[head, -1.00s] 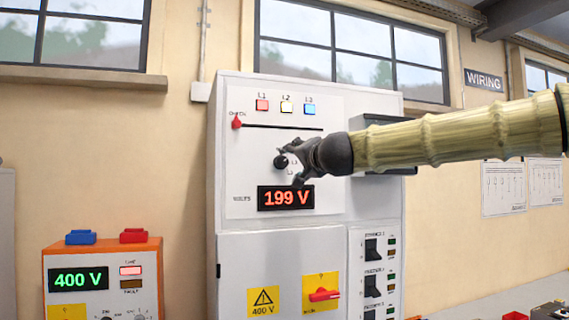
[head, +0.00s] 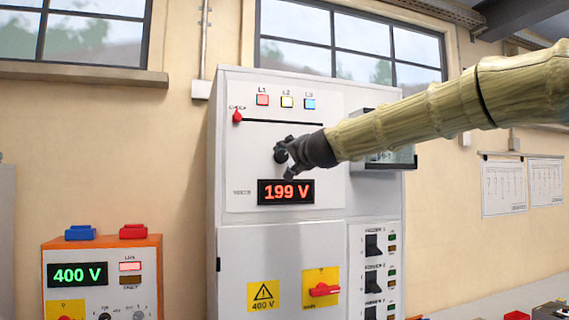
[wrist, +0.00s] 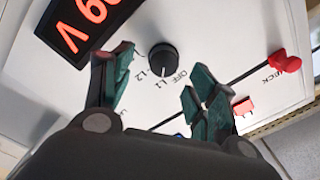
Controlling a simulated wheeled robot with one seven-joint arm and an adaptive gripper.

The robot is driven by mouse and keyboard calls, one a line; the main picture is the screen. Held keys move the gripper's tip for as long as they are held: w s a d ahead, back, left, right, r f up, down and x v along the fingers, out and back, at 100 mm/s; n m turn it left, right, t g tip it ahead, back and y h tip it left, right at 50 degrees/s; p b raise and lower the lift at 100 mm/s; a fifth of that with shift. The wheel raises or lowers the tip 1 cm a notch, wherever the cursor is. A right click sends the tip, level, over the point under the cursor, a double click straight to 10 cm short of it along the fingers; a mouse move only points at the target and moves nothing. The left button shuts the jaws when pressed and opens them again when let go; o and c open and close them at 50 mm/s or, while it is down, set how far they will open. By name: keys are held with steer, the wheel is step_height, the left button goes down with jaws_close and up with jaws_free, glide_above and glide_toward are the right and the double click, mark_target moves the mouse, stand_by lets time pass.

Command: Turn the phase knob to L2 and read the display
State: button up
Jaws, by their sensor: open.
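The black round phase knob (wrist: 163,58) is on the white panel, with OFF, L1 and L2 printed around it in the wrist view. In the head view the knob (head: 281,154) is partly hidden by my gripper (head: 288,158). My gripper (wrist: 160,60) is open, its fingers on either side of the knob in the wrist view; no contact can be made out. The volts display (head: 286,192) reads 199 V in red and is partly cut off in the wrist view (wrist: 85,20).
A red slider handle (head: 237,116) sits at the left end of a slot above the knob. A red switch (head: 323,290) is on the lower door. An orange unit (head: 102,244) at left shows 400 V.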

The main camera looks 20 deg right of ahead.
mark_target(283, 156)
steer(key=shift+w+f+b, duration=0.1)
steer(key=shift+f+b, duration=0.1)
steer(key=shift+b, duration=0.15)
steer(key=shift+w+b, duration=0.55)
steer(key=shift+b, duration=0.45)
steer(key=shift+a+r+b, duration=0.1)
steer(key=shift+b, duration=0.55)
steer(key=shift+w+a+r+b, duration=0.1)
steer(key=shift+a+r+b, duration=0.05)
steer(key=shift+b, duration=0.45)
steer(key=shift+w+r+p, duration=0.3)
steer(key=shift+w+p, duration=0.15)
steer(key=shift+p, duration=0.1)
steer(key=shift+w+f, duration=0.2)
steer(key=shift+w, duration=0.75)
steer(key=shift+s, duration=0.1)
